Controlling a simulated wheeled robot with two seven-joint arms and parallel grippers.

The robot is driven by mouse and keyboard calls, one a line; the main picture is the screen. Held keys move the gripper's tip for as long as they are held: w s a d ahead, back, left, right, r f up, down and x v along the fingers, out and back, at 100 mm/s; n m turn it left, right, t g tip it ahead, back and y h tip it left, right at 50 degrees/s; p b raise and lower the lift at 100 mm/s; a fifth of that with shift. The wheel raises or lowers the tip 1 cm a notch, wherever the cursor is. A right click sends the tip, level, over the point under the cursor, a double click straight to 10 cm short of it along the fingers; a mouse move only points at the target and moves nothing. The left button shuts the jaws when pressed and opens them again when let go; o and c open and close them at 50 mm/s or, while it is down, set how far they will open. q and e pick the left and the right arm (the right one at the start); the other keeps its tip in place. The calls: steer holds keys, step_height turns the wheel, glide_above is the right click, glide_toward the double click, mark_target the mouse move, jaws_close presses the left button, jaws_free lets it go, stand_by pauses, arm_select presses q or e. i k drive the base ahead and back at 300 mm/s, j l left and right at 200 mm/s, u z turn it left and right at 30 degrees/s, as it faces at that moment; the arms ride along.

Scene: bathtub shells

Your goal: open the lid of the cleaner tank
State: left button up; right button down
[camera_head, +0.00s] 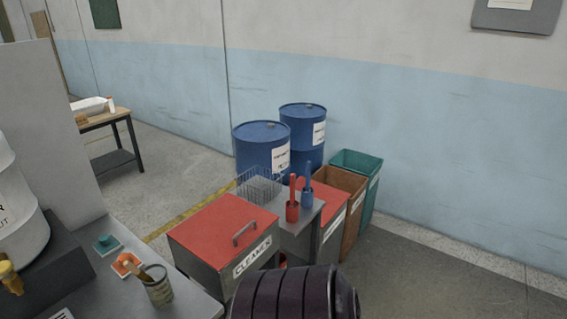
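The cleaner tank (207,264) is a grey box with a white label reading CLEANER on its front, in the middle of the head view. Its red lid (213,232) lies flat and closed on top. A grey bar handle (245,233) stands on the lid near its right edge. A dark ribbed part of my own arm shows at the bottom centre, in front of the tank, and hides some of what is below the label. Neither gripper shows in this view.
A small table (291,236) beside the tank bears a wire basket (259,186) and red and blue tools in cups. Behind are blue drums (262,150), another red-lidded box (334,217), a brown bin (351,220) and a green bin (368,190). A left counter (192,300) holds a can (158,292).

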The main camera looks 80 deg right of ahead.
mark_target(217, 234)
steer(key=z, duration=2.15)
